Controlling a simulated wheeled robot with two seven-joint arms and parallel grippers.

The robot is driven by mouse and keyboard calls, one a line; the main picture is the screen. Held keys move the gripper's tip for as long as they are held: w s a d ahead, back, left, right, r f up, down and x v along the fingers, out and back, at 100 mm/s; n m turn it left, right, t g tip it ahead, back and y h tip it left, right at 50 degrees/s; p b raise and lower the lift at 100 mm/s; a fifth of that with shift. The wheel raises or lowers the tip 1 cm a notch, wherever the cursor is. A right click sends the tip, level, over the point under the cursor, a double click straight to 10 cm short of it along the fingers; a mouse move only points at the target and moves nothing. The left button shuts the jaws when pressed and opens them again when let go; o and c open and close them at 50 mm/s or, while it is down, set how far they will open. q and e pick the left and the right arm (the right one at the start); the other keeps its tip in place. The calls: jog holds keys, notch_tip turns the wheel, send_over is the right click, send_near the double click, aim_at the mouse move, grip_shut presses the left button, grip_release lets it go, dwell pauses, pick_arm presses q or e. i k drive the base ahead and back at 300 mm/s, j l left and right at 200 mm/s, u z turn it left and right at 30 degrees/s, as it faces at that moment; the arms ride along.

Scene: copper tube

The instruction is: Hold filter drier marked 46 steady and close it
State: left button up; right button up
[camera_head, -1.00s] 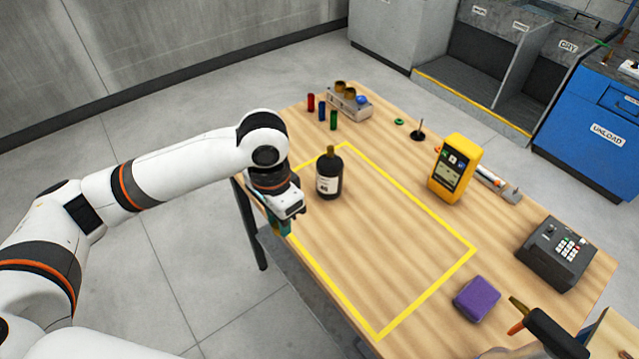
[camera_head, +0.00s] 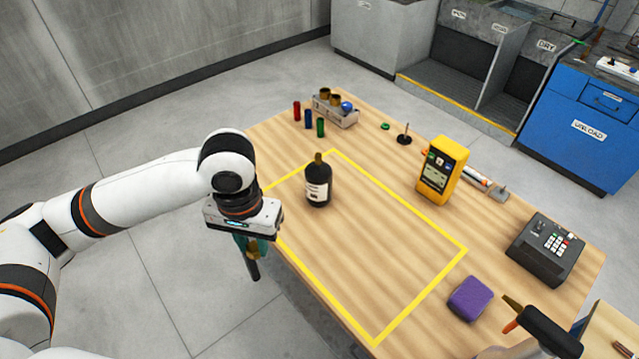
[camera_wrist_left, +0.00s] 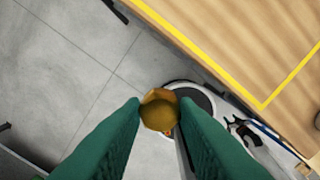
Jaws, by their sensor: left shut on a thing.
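The filter drier (camera_head: 318,184) is a dark bottle-shaped body with a white label and a brass neck. It stands upright on the table inside the yellow outline; its label is too small to read surely now. My left gripper (camera_head: 252,250) hangs beyond the table's left edge, left of the drier and apart from it. Its green fingers are shut on a small brass piece (camera_wrist_left: 160,110), seen end-on between the fingertips in the left wrist view. Floor and part of my base show below it. My right gripper is not in view.
The wooden table (camera_head: 385,230) has open room inside the yellow outline. A yellow meter (camera_head: 441,172), a purple block (camera_head: 469,299) and a dark keypad device (camera_head: 546,249) stand to the right. Coloured cylinders (camera_head: 308,119) and a tray (camera_head: 335,112) stand at the back.

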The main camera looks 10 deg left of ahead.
aim_at(318, 173)
jog(key=j+z, duration=0.2)
jog(key=j, duration=0.25)
jog(key=k+j+z, duration=0.1)
jog(key=j+z, duration=0.15)
jog(key=j, duration=0.2)
jog(key=k+j+z, duration=0.2)
jog(key=j, duration=0.25)
jog(key=i+j, duration=0.05)
jog(key=i, duration=0.05)
